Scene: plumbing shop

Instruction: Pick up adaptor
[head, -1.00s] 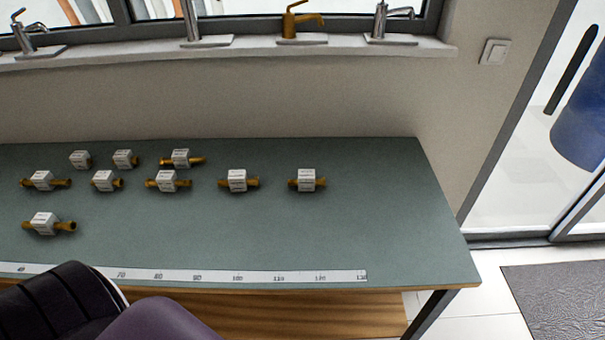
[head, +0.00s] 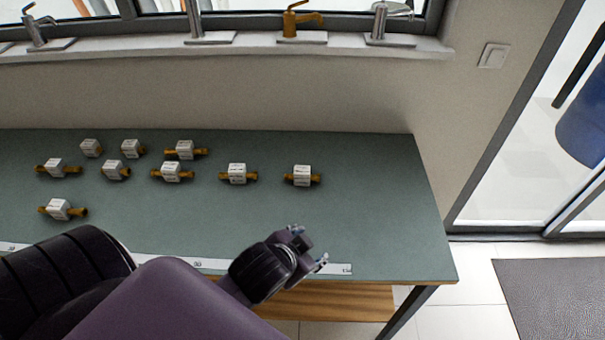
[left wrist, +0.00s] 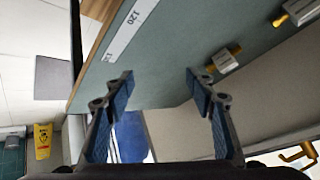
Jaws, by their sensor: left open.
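Several brass adaptors with white labels lie on the green table. The rightmost adaptor (head: 302,176) lies apart, with another adaptor (head: 238,174) to its left. More stand further left, such as the one at the front left (head: 60,210). My left gripper (head: 309,250) is over the table's front right part, in front of the rightmost adaptor, open and empty. In the left wrist view its two blue-padded fingers (left wrist: 160,88) are spread apart, with an adaptor (left wrist: 224,62) on the table beyond the right finger. A second adaptor (left wrist: 297,12) shows at the top right. My right gripper is not in view.
The green table (head: 380,210) has bare room at its right end. A white measuring strip (head: 160,260) runs along its front edge. A windowsill (head: 240,45) with several taps is behind. A yellow floor sign (left wrist: 42,141) shows in the left wrist view.

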